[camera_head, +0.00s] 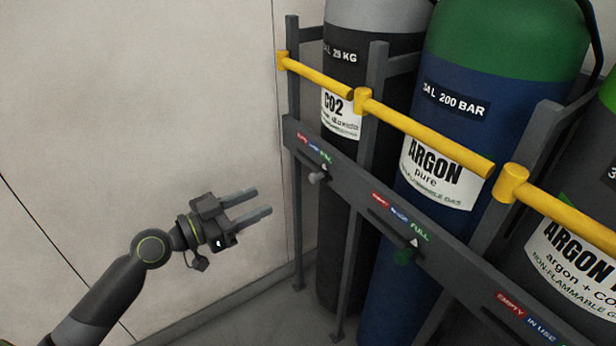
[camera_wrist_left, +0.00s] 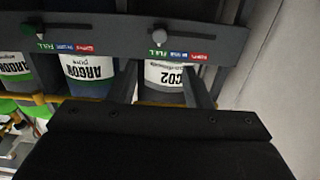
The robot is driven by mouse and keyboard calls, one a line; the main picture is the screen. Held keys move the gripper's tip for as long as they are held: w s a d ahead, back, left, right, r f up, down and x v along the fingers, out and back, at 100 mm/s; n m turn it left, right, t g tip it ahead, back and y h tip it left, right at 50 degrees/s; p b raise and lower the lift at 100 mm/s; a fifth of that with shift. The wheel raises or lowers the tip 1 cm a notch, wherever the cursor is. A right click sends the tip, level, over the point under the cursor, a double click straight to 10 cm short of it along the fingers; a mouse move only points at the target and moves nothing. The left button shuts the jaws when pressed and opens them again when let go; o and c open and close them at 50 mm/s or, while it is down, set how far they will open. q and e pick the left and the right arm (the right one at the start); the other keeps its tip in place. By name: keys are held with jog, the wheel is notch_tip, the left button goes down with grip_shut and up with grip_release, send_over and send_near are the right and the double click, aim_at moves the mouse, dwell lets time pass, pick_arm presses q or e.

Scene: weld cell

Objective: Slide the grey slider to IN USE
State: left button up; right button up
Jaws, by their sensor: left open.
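The grey slider (camera_head: 317,177) is a small knob on the dark rail below the CO2 cylinder. Its pointer is at the green FULL end of the EMPTY / IN USE / FULL label (camera_head: 314,147). In the left wrist view, which is upside down, the slider (camera_wrist_left: 159,38) also lines up with FULL. My left gripper (camera_head: 264,201) is open and empty, to the left of the slider and apart from it, with its fingers pointing toward the rack. My right gripper is not in view.
A green slider (camera_head: 404,256) sits on the rail (camera_head: 357,195) under the argon cylinder (camera_head: 455,125). Yellow bars (camera_head: 425,133) and upright posts stand around the cylinders. The wall (camera_head: 140,90) is behind my left arm. Free space lies between gripper and rail.

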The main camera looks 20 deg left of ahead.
aim_at(311, 179)
pick_arm(q)
jog(key=p+x, duration=0.1)
jog(key=x, duration=1.2)
jog(key=shift+w+d, duration=0.2)
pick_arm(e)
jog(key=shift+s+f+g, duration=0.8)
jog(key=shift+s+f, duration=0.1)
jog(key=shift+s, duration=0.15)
pick_arm(q)
grip_shut()
